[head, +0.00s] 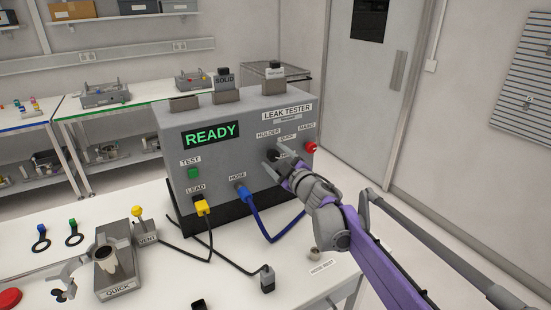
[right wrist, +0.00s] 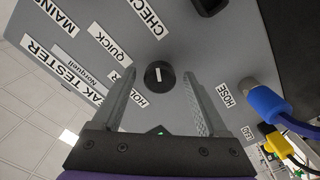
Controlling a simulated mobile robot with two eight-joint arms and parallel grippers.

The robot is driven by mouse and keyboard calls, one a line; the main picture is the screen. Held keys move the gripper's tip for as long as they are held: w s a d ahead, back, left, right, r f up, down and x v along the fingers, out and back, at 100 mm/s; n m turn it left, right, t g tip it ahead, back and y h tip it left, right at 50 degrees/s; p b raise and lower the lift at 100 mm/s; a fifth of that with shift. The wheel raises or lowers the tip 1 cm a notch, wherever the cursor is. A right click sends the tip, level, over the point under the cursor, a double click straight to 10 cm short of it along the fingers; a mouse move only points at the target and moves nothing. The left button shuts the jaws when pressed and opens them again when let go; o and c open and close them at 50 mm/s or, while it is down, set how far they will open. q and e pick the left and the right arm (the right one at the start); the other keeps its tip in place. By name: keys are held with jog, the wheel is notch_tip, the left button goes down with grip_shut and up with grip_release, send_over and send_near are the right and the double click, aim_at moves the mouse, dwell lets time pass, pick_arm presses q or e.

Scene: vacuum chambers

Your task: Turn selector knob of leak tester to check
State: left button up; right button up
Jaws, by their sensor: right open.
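The leak tester (head: 235,145) is a grey box on the white table with a lit green READY display (head: 210,135). Its black selector knob (right wrist: 159,75) has a white pointer line and shows in the right wrist view among the labels HOLDER, QUICK (right wrist: 110,45) and CHECK (right wrist: 145,14). I cannot tell which label the line points to. My right gripper (head: 274,160) is open at the panel, its fingers (right wrist: 162,88) on either side of the knob with gaps visible. In the head view the gripper partly hides the knob.
A blue hose (head: 253,213) and a yellow lead plug (head: 203,207) come off the tester's front. A red mains knob (head: 310,147) is right of the gripper. A QUICK fixture (head: 118,282) with a metal cup and a yellow-topped VENT valve (head: 137,212) stand at left.

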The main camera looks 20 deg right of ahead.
jog(key=s, duration=1)
jog(key=shift+s+d, duration=0.4)
jog(key=shift+d, duration=0.05)
jog(key=s+a+f+m+g+p, duration=0.2)
jog(key=s+f, duration=0.4)
jog(key=s, duration=0.3)
jog(key=s+a+f+m+g+p, duration=0.3)
jog(key=s+a+f+g, duration=0.3)
jog(key=s, duration=0.3)
jog(key=s+a+f+m+g+h+p, duration=0.1)
jog(key=s+a+f+m+g, duration=0.3)
jog(key=s, duration=0.6)
notch_tip(320, 180, down, 2)
jog(key=shift+a+f+m+g+p, duration=0.25)
jog(key=shift+a+m+p, duration=0.4)
jog(key=shift+a, duration=0.45)
